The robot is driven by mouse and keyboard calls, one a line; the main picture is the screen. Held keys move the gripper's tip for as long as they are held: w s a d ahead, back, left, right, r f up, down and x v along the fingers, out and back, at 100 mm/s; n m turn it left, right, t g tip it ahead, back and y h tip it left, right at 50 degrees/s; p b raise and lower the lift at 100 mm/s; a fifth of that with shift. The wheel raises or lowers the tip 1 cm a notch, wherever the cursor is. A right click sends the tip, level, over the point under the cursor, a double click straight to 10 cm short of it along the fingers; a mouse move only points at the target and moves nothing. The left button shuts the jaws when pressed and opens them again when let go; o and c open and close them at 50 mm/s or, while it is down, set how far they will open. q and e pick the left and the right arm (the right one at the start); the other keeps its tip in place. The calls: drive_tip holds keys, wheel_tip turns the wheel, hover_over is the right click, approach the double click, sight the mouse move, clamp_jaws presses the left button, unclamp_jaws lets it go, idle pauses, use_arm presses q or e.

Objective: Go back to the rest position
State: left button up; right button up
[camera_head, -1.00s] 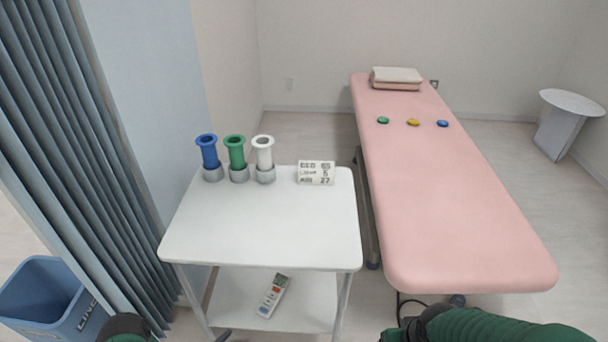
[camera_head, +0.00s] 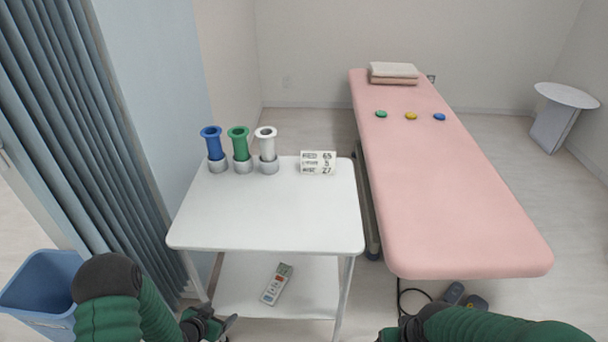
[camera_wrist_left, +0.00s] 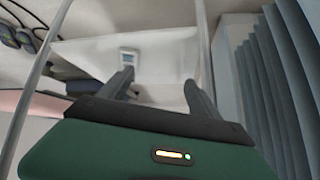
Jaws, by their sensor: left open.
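My left gripper (camera_head: 222,328) is low at the bottom of the head view, in front of the white cart's left front leg. It is open and empty. In the left wrist view its two fingers (camera_wrist_left: 158,88) stand apart, with the cart's lower shelf (camera_wrist_left: 165,60) and the remote beyond them. My right arm (camera_head: 470,326) comes in at the bottom right, below the near end of the pink bed. The fingers of my right gripper (camera_head: 390,335) are mostly cut off by the frame's bottom edge.
The white cart (camera_head: 265,220) carries blue, green and white cylinders in grey holders and a small display (camera_head: 318,162). A remote (camera_head: 277,284) lies on its lower shelf. The pink bed (camera_head: 450,200) stands right, a blue bin (camera_head: 40,285) and curtain (camera_head: 110,150) left.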

use_arm(q)
wheel_tip(320, 180, up, 9)
drive_tip(key=s+n+g+y, duration=0.1)
drive_tip(key=s+g+y, duration=0.1)
drive_tip(key=s+d+r+n+g, duration=0.2)
drive_tip(key=s+d+r, duration=0.1)
drive_tip(key=s+r, duration=0.4)
drive_tip(key=s+d+r+n+g, duration=0.25)
drive_tip(key=s+r, duration=0.35)
drive_tip(key=s, duration=0.3)
wheel_tip(320, 180, up, 28)
drive_tip(key=p, duration=2.8)
drive_tip(key=shift+d+m, duration=0.3)
drive_tip(key=shift+m, duration=0.15)
drive_tip(key=shift+f+t, duration=0.1)
drive_tip(key=shift+t, duration=0.15)
